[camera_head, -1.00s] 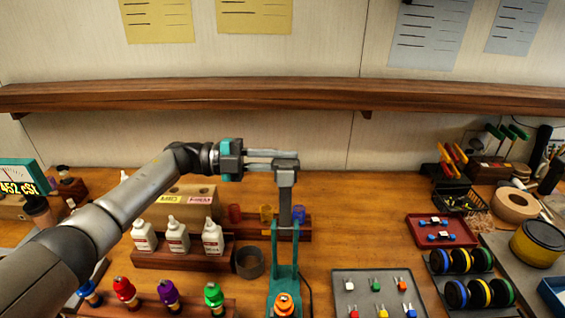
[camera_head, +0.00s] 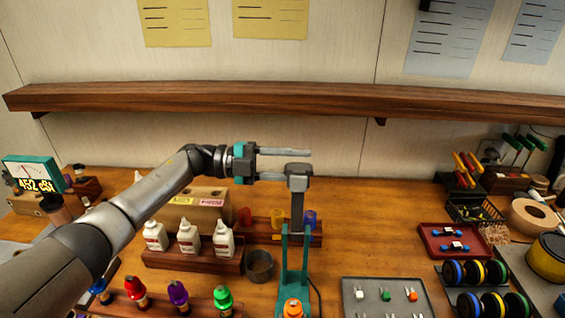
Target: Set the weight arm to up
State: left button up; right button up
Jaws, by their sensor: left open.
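The weight arm (camera_head: 297,207) is a grey bar standing upright in a teal stand (camera_head: 294,262), with a grey block (camera_head: 299,178) at its top. My left gripper (camera_head: 298,162) is open, its two grey fingers pointing right. One finger passes above and apart from the block. The lower finger reaches the block's left side, and its tip may be hidden there; I cannot tell whether it touches. My right gripper is not in view.
White bottles (camera_head: 189,237) in a wooden rack and a dark cup (camera_head: 260,265) stand left of the stand. Coloured bottles are in front left. A grey tray (camera_head: 375,309) and a red tray (camera_head: 425,244) lie right. A wooden shelf (camera_head: 250,97) runs above.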

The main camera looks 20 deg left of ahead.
pick_arm(q)
jog(key=b+v, duration=0.3)
jog(key=v, duration=1.2)
jog(key=shift+r+b, duration=0.15)
jog(key=shift+b, duration=0.25)
jog(key=shift+a, duration=0.1)
